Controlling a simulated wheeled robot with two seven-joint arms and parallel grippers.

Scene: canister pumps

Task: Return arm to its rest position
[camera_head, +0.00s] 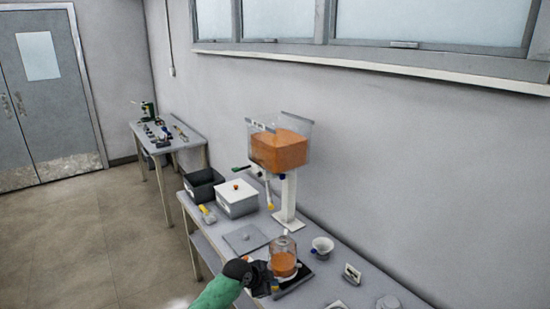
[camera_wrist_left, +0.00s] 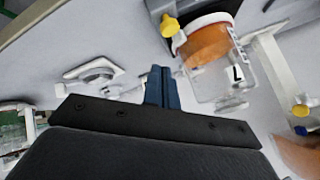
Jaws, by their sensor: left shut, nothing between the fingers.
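My left gripper (camera_head: 272,284) reaches over the table's near part, its green sleeve and black wrist coming from the bottom of the head view. It sits just left of a clear jar with orange contents (camera_head: 284,263), which stands upright on a dark base. In the wrist view the two blue fingers (camera_wrist_left: 161,85) are together, with nothing between them. The jar (camera_wrist_left: 205,44) shows there beyond the fingers, with a yellow knob (camera_wrist_left: 169,25) beside it. I cannot tell whether gripper and jar touch. My right gripper is not in view.
A large orange-filled tank (camera_head: 280,150) stands on a white post behind the jar. A white lidded box (camera_head: 236,200), a black bin (camera_head: 203,186), a flat grey plate (camera_head: 246,238) and a white bowl (camera_head: 322,247) share the table. Floor (camera_head: 90,240) at left is clear.

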